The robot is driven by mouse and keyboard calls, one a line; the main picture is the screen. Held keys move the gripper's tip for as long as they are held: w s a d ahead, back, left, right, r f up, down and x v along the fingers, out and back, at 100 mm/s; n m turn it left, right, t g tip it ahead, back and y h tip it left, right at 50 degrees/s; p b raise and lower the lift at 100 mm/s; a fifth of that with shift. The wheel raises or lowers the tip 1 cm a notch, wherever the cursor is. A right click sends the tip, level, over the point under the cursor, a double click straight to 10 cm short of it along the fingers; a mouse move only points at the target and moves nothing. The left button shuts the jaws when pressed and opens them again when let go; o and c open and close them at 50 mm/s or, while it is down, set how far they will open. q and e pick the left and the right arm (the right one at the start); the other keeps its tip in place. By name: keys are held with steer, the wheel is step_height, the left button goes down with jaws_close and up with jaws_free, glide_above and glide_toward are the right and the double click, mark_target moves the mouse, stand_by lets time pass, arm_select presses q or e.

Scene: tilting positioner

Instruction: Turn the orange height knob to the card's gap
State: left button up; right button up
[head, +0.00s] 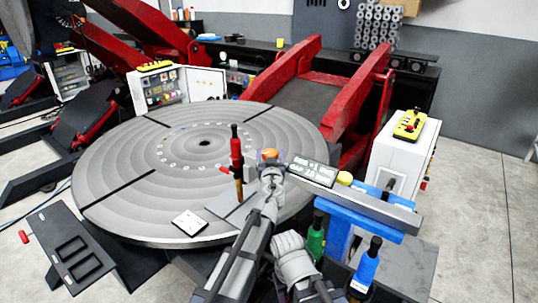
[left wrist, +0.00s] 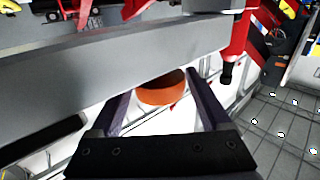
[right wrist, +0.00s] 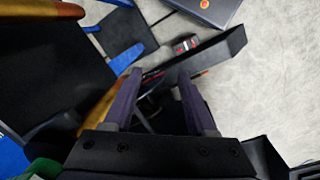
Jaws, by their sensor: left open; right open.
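The orange knob (head: 269,154) shows at the tip of my left arm, over the near right part of the round grey turntable (head: 130,190). In the left wrist view the orange knob (left wrist: 162,90) sits between the tips of my open left gripper (left wrist: 157,92); I cannot tell whether either finger touches it. A small white card (head: 190,222) with dark marks lies on the turntable's near edge; its print is too small to read. My right gripper (right wrist: 160,74) is open and empty, pointing down above the floor area.
A red and black upright tool (head: 236,155) stands left of the knob. A dark panel with light markings (head: 312,171) lies right of it. A blue-mounted grey beam (head: 375,207), green tool (head: 316,238) and blue tool (head: 365,268) crowd the right. A white cabinet (head: 400,160) stands behind.

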arm_select(q)
steer(key=shift+c, duration=0.3)
steer(key=c, duration=1)
stand_by(0.7)
steer(key=o, duration=1.1)
steer(key=shift+c, duration=0.2)
steer(key=s, duration=0.7)
steer(key=shift+s+d, duration=0.15)
steer(key=shift+s, duration=0.25)
steer(key=shift+o, duration=0.2)
